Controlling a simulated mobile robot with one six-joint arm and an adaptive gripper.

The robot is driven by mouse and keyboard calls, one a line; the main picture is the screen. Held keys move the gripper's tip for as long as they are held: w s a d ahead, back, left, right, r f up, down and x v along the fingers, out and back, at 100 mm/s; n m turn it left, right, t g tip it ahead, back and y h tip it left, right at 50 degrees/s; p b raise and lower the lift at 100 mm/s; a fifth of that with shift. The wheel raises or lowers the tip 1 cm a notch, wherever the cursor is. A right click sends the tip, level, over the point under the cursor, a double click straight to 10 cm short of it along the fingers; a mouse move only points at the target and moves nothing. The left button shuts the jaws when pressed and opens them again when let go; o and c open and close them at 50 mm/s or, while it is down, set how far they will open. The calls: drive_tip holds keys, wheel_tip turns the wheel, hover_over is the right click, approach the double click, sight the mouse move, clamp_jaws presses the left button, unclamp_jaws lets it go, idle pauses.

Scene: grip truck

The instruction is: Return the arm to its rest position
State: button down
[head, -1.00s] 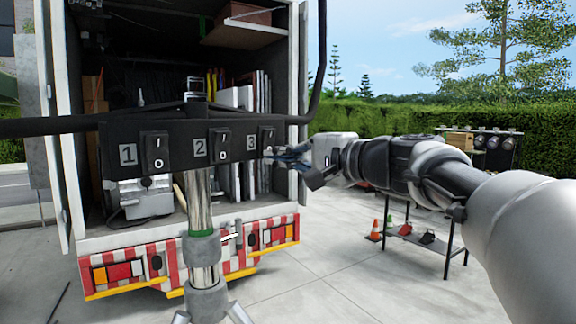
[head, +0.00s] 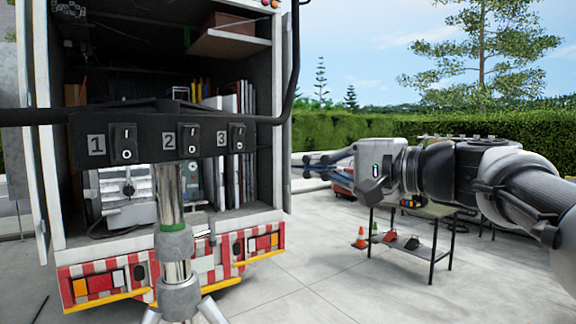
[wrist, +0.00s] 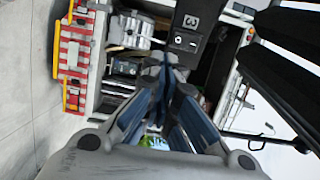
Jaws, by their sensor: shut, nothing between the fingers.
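My gripper (head: 309,165) is at the right of the switch box in the head view, its fingers pointing left and apart from the box. In the wrist view my gripper (wrist: 166,62) has its fingertips together, with nothing between them. The black switch box (head: 160,138) sits on a metal stand (head: 171,210) and carries three rocker switches, numbered 1 (head: 122,143), 2 (head: 193,139) and 3 (head: 237,137). Part of the box, with number 3, also shows in the wrist view (wrist: 200,8).
An open truck (head: 285,110) with loaded shelves stands behind the box. A hedge (head: 330,140) runs along the back. The paved floor (head: 330,290) in front is clear.

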drive_tip(key=s+a+f+n+g+h+b, duration=0.15)
drive_tip(key=s+f, duration=0.25)
drive_tip(key=f, duration=0.4)
drive_tip(key=s+f+g+h+b, duration=0.15)
drive_tip(key=s+f, duration=0.25)
drive_tip(key=f, duration=0.4)
drive_tip(key=s+a+f+n+g+h+b, duration=0.1)
drive_tip(key=s+f+h+b, duration=0.25)
drive_tip(key=f, duration=0.45)
drive_tip(key=s+d+f+n+h+b, duration=0.1)
drive_tip(key=s+d+f+h+b, duration=0.1)
drive_tip(key=s+f, duration=0.3)
drive_tip(key=s+d+f+n+g+h+b, duration=0.1)
drive_tip(key=s+d+f, duration=0.4)
drive_tip(key=f, duration=0.7)
drive_tip(key=s+d+f+n+g+h+b, duration=0.1)
drive_tip(key=s+d+f+n+h+b, duration=0.1)
drive_tip(key=s+f, duration=0.4)
wheel_tip(320, 180, down, 3)
drive_tip(key=shift+s+d+f+n+h+b, duration=0.15)
drive_tip(key=shift+s+d+n+h+b, duration=0.2)
drive_tip(key=shift+d+n+h, duration=0.5)
drive_tip(key=shift+d, duration=0.2)
